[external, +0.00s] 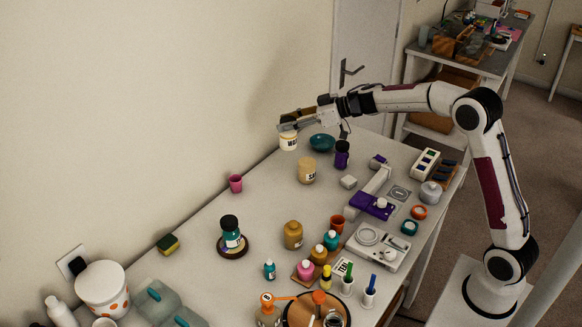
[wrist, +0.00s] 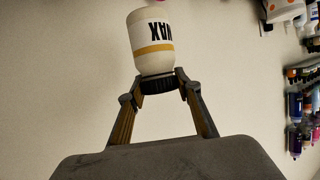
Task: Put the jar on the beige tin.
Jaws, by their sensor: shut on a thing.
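The jar (external: 288,142) is white with a yellow band, a "WAX" label and a black lid. It also fills the top middle of the wrist view (wrist: 150,38). My gripper (external: 289,126) is shut on its lid, with one finger on each side in the wrist view (wrist: 160,85). The jar hangs below the fingers near the table's far edge; its height above the table is hard to tell. A beige container with a dark-marked label, apparently the beige tin (external: 307,170), stands on the table to the lower right of the jar. Its top looks clear.
A teal bowl (external: 322,143) and a dark purple bottle (external: 341,155) stand right of the jar. A small white block (external: 348,182) is right of the tin. A pink cup (external: 236,183) is to the left. Bare table lies left of and in front of the tin.

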